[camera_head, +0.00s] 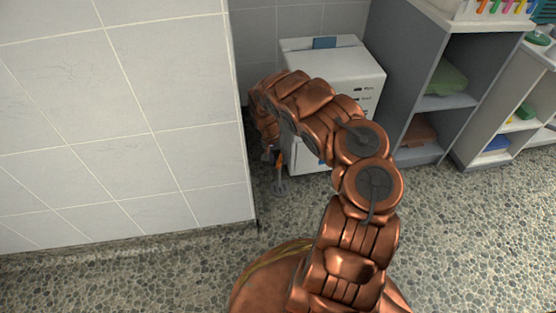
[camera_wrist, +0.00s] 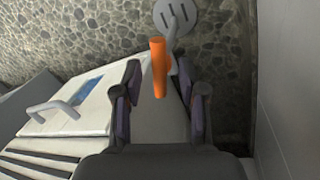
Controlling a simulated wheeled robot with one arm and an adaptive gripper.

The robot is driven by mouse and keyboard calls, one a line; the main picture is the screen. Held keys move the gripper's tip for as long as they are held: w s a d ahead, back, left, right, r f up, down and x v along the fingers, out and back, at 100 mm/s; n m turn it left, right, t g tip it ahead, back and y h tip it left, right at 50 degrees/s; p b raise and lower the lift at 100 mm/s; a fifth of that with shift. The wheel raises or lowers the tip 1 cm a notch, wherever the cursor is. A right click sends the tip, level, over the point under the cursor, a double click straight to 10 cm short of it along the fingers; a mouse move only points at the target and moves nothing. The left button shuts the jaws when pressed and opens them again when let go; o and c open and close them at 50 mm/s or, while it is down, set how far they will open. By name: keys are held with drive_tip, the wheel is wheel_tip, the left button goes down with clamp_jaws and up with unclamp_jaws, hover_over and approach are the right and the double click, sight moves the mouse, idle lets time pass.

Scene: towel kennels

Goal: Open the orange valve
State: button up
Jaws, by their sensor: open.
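The orange valve (camera_wrist: 158,68) shows in the wrist view as an upright orange handle beside a grey pipe. A small orange part of it shows in the head view (camera_head: 279,161), low beside the white appliance. My gripper (camera_wrist: 160,84) is open, with one dark finger on each side of the orange handle. The handle lies between the fingertips in the picture, with visible gaps on both sides; I cannot tell how deep it sits between them. In the head view my arm hides most of the gripper.
The white appliance (camera_head: 345,65) stands close to the valve; its face with a grey handle (camera_wrist: 62,108) shows in the wrist view. A tiled wall (camera_head: 120,120) is close on the left. A slotted floor drain (camera_wrist: 176,14) lies beyond the valve. Grey shelves (camera_head: 398,75) stand right.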

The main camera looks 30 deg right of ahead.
clamp_jaws()
idle(0.4)
